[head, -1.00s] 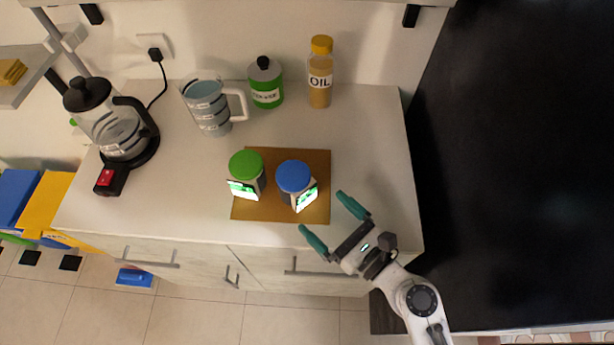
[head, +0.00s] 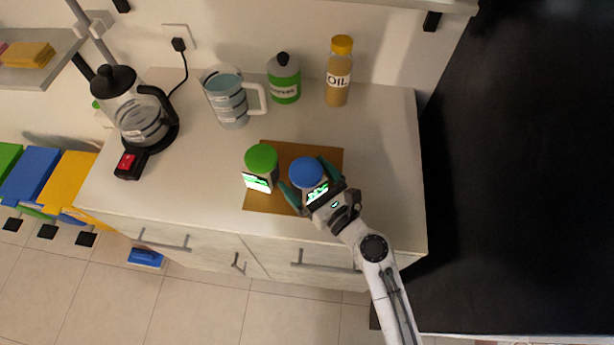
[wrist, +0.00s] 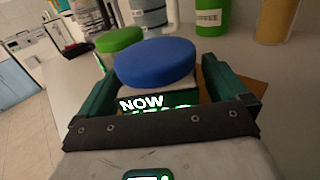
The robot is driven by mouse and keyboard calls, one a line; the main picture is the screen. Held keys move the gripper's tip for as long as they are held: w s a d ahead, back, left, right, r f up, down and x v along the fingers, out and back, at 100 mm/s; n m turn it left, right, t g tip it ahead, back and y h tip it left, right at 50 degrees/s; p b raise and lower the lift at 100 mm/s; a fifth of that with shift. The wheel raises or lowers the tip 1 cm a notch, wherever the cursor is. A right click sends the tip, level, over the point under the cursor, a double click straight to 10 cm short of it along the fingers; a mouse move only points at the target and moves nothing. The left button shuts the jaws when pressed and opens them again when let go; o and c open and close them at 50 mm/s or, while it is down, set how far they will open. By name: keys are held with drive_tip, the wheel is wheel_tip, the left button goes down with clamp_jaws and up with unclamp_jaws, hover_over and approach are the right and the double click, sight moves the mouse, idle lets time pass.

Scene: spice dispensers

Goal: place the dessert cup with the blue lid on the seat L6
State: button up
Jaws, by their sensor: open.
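The dessert cup with the blue lid (head: 306,173) stands upright on a brown board (head: 264,200) on the counter. In the wrist view its blue lid (wrist: 154,62) sits between my fingers, with a lit label below reading "NOW". My gripper (head: 308,182) is open, with one green finger on each side of the cup. I cannot tell whether either finger touches it. A cup with a green lid (head: 261,160) stands to the left on the same board; its lid also shows in the wrist view (wrist: 119,39). I cannot make out a seat marked L6.
A measuring jug (head: 229,100), a green canister (head: 284,80) and an oil bottle (head: 339,72) stand at the back of the counter. A kettle (head: 135,112) is at the left. The counter right of the board is clear.

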drive_tip(key=shift+w+a, duration=0.1)
drive_tip(key=shift+r, duration=0.1)
drive_tip(key=c, duration=1.2)
